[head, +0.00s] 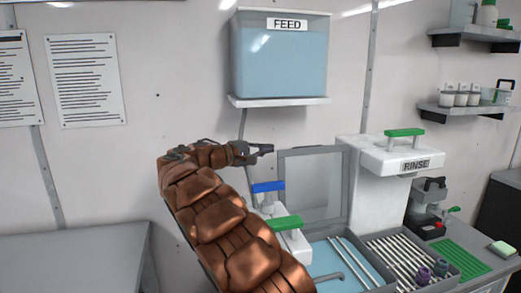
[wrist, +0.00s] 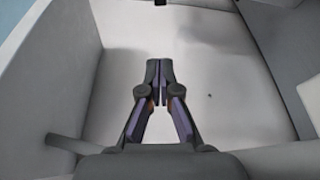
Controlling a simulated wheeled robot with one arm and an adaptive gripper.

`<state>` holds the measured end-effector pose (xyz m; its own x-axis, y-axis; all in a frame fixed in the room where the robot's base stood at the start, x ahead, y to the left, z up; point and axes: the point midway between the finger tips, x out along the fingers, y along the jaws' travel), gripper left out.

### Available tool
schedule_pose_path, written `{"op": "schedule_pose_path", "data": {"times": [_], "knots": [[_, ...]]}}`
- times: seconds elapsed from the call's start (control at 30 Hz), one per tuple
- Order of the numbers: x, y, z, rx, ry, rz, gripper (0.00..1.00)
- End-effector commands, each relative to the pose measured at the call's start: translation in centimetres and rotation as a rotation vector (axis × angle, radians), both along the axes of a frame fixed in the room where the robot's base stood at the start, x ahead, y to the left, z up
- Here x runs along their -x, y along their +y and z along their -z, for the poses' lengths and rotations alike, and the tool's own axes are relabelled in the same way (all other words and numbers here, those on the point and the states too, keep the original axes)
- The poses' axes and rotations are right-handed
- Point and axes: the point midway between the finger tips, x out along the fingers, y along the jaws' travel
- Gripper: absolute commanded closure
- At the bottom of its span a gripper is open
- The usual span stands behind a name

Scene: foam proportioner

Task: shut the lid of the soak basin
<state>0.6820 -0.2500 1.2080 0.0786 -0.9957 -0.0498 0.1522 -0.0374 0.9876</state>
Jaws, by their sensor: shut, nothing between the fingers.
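The soak basin (head: 322,257) is the pale blue-floored basin at the lower middle of the head view, partly hidden by my arm and a white fixture. Its lid looks to be the grey-framed, see-through panel (head: 313,182), standing upright at the back of the basin, so open. My gripper (head: 268,149) is shut and empty, near the panel's upper left corner. I cannot tell whether it touches the panel. In the wrist view my gripper (wrist: 159,68) shows its fingertips together, with pale surfaces beyond and nothing held.
A white RINSE unit (head: 400,158) with a green handle stands right of the panel. A blue-handled valve (head: 268,187) and a green-handled one (head: 285,223) stand near my arm. The FEED tank (head: 280,60) sits on a shelf above. A rod tray (head: 447,281) lies right of the basin.

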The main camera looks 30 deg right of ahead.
Motion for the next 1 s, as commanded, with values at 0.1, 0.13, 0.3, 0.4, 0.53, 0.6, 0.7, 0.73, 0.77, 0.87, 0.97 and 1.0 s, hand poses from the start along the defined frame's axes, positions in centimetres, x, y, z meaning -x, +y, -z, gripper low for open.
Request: {"op": "schedule_pose_path", "data": {"times": [0.1,0.13,0.3,0.4,0.53,0.6,0.7,0.73,0.77,0.87,0.97,1.0], "knots": [[-0.1,-2.3,0.0,-0.003,-0.001,0.002,1.00],[-0.2,-2.8,0.0,-0.003,-0.001,0.001,1.00],[-0.4,-5.8,0.1,-0.003,-0.001,0.002,1.00],[0.3,-5.6,0.1,-0.001,0.001,0.000,1.00],[1.4,-5.3,-0.3,0.000,-0.001,0.000,1.00],[1.9,-5.2,-0.3,-0.001,-0.002,-0.001,1.00],[2.5,-5.0,-0.2,-0.001,0.002,-0.001,1.00],[2.6,-5.0,-0.2,-0.001,0.002,-0.001,1.00],[2.8,-4.9,-0.3,-0.001,0.001,-0.001,1.00],[3.1,-4.8,-0.3,-0.001,-0.001,-0.001,1.00],[3.3,-4.8,-0.4,-0.001,-0.001,-0.002,1.00],[3.4,-4.8,-0.4,-0.001,-0.001,-0.002,1.00]]}}
